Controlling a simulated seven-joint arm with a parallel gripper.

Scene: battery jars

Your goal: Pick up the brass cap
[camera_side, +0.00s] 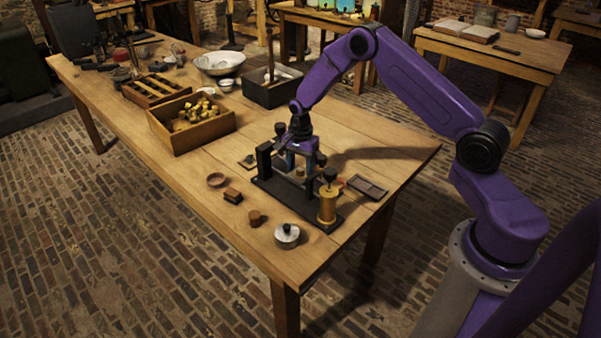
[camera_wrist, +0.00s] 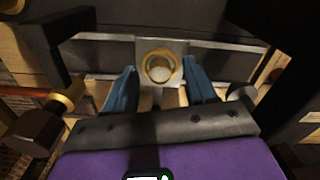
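My gripper (camera_side: 300,163) points down over a dark apparatus (camera_side: 267,163) near the right end of the workbench. In the wrist view its two blue fingers (camera_wrist: 163,76) are apart, with a visible gap between them. A round brass ring (camera_wrist: 161,66), which looks like the brass cap, shows between and just beyond the fingertips. It has a pale, rounded centre and sits against a grey metal plate (camera_wrist: 145,48). I see no contact between the fingers and the ring. The ring cannot be made out in the side view.
A brass cylinder (camera_side: 327,207) with a dark knob stands at the apparatus's near end. A wooden box (camera_side: 191,125) of brass pieces is farther left.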

